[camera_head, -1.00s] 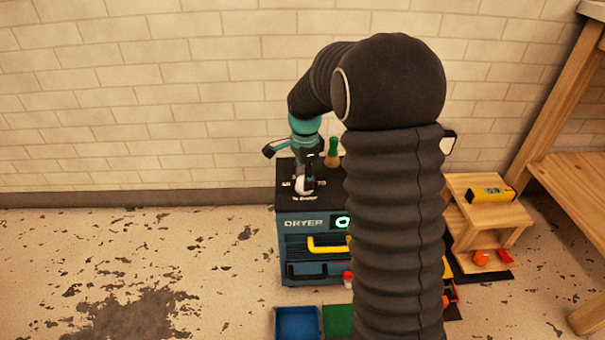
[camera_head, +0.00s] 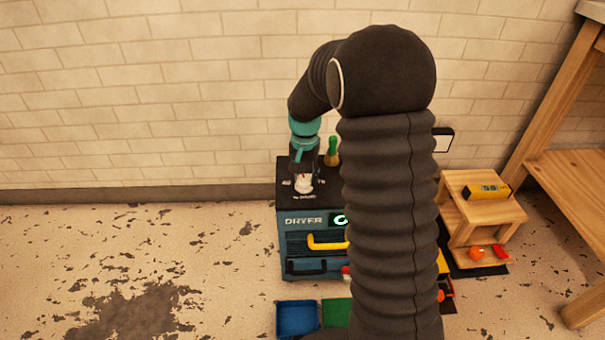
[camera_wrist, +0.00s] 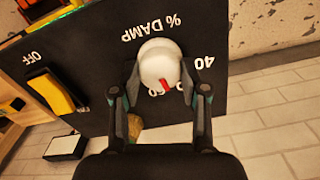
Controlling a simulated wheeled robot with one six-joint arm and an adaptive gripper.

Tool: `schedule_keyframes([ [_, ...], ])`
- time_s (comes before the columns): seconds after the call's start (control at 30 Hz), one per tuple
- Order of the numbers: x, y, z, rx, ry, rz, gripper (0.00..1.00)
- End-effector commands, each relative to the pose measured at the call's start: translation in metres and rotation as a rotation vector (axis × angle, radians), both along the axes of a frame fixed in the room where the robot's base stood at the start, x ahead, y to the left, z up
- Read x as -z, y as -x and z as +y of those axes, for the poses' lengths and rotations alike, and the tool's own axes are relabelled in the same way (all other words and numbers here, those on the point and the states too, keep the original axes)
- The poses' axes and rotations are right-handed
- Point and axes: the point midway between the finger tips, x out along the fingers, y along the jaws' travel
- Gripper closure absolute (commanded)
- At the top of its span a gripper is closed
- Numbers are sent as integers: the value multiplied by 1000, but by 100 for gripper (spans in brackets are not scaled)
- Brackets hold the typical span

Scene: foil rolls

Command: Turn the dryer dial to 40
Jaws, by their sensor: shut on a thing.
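The dryer (camera_head: 300,222) is a dark blue cabinet with a black top against the wall. Its dial (camera_wrist: 157,62) is a white round knob with a red pointer mark. The upside-down label "% DAMP" is above the dial in the wrist view and "40" is to its right. The red mark points down and slightly right, away from "40", toward partly hidden digits. My gripper (camera_wrist: 160,90) is shut on the dial, one finger at each side. In the head view my gripper (camera_head: 303,166) comes down from above onto the white dial (camera_head: 304,184).
A yellow switch (camera_wrist: 52,92) beside "OFF" is on the same panel. A green-handled tool (camera_head: 332,150) stands behind the dryer top. Blue (camera_head: 297,318) and green bins lie in front. A wooden step stool (camera_head: 482,206) stands at right. Floor at left is clear.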

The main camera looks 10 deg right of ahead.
Motion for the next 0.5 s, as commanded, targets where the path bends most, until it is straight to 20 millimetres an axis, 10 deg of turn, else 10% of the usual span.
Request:
schedule_keyframes([
  [0.5,-1,-1,1,-492,0,-3,90],
])
